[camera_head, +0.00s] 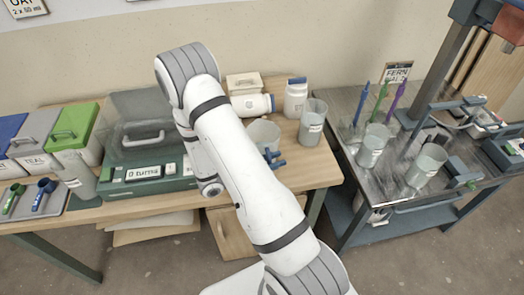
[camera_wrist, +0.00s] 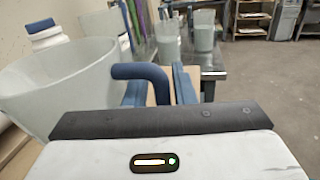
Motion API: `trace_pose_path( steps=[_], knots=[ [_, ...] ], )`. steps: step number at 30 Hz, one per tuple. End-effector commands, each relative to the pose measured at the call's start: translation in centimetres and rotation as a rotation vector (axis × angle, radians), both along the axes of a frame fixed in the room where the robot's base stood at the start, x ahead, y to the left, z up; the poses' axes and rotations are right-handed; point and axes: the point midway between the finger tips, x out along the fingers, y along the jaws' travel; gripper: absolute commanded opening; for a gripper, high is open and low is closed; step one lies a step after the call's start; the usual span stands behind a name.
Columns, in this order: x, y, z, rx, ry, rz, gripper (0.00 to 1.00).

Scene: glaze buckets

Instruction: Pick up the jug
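The jug (camera_head: 264,133) is a pale translucent vessel standing upright near the front of the wooden table, partly hidden by my arm. In the wrist view the jug (camera_wrist: 55,85) fills the left side, its wide rim up, with a bent blue handle (camera_wrist: 142,72) reaching right. My gripper (camera_head: 275,160) is beside the jug at its handle side, with two blue fingers. In the wrist view my gripper (camera_wrist: 159,88) has its fingers apart, one on each side of the handle's down-turned part. A gap shows beside the handle, and the lower handle is hidden by my gripper's body.
A green case (camera_head: 150,178) is left of my arm. The right-hand metal table (camera_head: 350,100) holds cups and tools.

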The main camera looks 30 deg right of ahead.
Motion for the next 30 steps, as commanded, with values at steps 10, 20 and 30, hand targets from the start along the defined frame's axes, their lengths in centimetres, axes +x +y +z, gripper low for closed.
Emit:
trace_pose_path(
  steps=[10, 20, 30],
  knots=[
    [-0.02, 0.01, 0.00, 0.000, 0.000, -0.001, 0.01],
    [-0.02, -0.01, 0.01, 0.000, 0.000, -0.002, 0.00],
    [-0.02, -0.02, 0.11, -0.001, -0.001, -0.002, 0.00]
  ],
)
